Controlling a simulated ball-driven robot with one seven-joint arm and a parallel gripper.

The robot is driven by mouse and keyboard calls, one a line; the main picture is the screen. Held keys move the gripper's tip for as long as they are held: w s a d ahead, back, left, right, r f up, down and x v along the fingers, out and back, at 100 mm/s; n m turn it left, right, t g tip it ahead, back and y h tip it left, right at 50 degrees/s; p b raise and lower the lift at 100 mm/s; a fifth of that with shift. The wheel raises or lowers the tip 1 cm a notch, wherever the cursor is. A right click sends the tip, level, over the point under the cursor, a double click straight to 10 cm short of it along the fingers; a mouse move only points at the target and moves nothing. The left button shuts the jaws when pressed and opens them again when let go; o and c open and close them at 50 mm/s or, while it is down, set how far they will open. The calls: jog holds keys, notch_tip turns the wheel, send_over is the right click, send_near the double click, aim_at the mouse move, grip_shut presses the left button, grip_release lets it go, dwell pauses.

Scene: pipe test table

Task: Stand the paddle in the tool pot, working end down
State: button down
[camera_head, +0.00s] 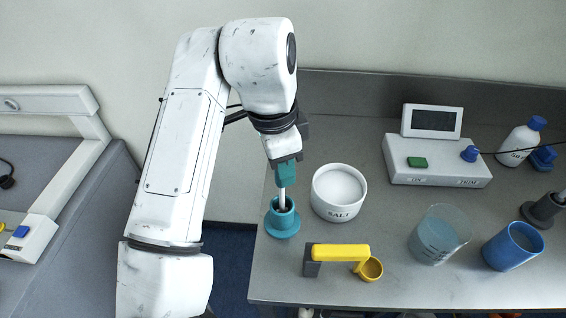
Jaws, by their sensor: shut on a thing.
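My gripper (288,160) is shut on the teal handle of the paddle (286,177). The paddle's pale shaft points down, roughly upright, over the teal pot (282,226) near the table's left edge. Its lower end shows against the pot's dark mouth and seems to be inside it. The working end is hidden, so I cannot tell how deep it sits. The teal pot stands upright on a wide round base.
A white salt tub (338,193) stands close right of the pot. A yellow-handled scoop on a stand (342,253) is in front. A beaker (439,236), blue cup (512,246), dark grey holder (544,209), white device (437,162) and bottle (519,145) are farther right.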

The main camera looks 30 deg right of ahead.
jog(key=shift+f, duration=0.35)
jog(key=c, duration=0.8)
grip_release()
jog(key=r, duration=0.3)
jog(key=a+r, duration=0.1)
jog(key=r, duration=0.6)
jog(key=shift+w+a+r, duration=0.15)
jog(key=shift+w+r, duration=0.05)
jog(key=shift+r, duration=0.15)
